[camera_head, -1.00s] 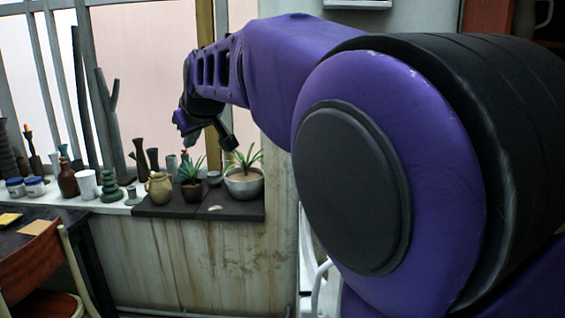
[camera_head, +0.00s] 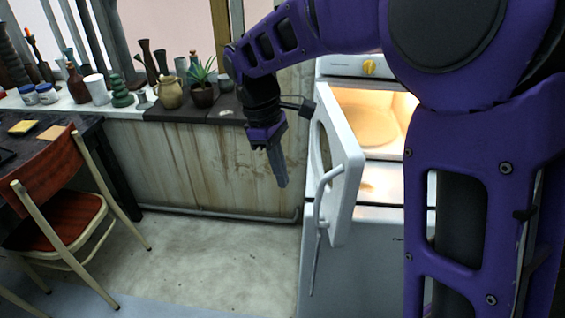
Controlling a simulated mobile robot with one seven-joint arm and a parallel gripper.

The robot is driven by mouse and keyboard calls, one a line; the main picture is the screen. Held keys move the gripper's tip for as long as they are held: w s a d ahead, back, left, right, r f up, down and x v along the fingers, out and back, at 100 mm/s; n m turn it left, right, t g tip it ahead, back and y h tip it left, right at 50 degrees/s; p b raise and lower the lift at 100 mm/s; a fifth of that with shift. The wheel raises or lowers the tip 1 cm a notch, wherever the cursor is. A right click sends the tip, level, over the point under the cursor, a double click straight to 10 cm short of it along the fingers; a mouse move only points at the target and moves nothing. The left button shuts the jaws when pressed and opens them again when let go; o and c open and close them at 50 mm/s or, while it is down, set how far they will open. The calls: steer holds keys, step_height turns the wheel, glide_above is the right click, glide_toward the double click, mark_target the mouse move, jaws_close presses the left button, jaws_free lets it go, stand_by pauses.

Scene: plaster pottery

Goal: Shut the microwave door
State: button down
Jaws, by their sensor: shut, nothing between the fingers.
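The microwave (camera_head: 369,67) is a white appliance with a lit, warm interior and a yellow knob, partly hidden behind my arm. Its white door (camera_head: 345,170) stands open, swung out toward me, with a curved handle (camera_head: 322,200) on its outer face. My gripper (camera_head: 282,183) is shut and empty, pointing down in the air to the left of the door. In the picture a gap shows between my gripper and the door; I cannot tell the depth between them.
A wooden chair (camera_head: 58,215) stands at the left beside a dark table (camera_head: 112,185). A window ledge (camera_head: 120,110) holds pots, vases and a plant (camera_head: 202,84). The concrete floor (camera_head: 210,255) between chair and appliance is clear. My arm blocks the right side.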

steer(key=s+d+f, duration=0.1)
steer(key=d+f, duration=0.3)
steer(key=d, duration=0.1)
steer(key=shift+s+f+b, duration=0.3)
steer(key=shift+s+b, duration=0.05)
steer(key=shift+b, duration=0.05)
steer(key=shift+d, duration=0.15)
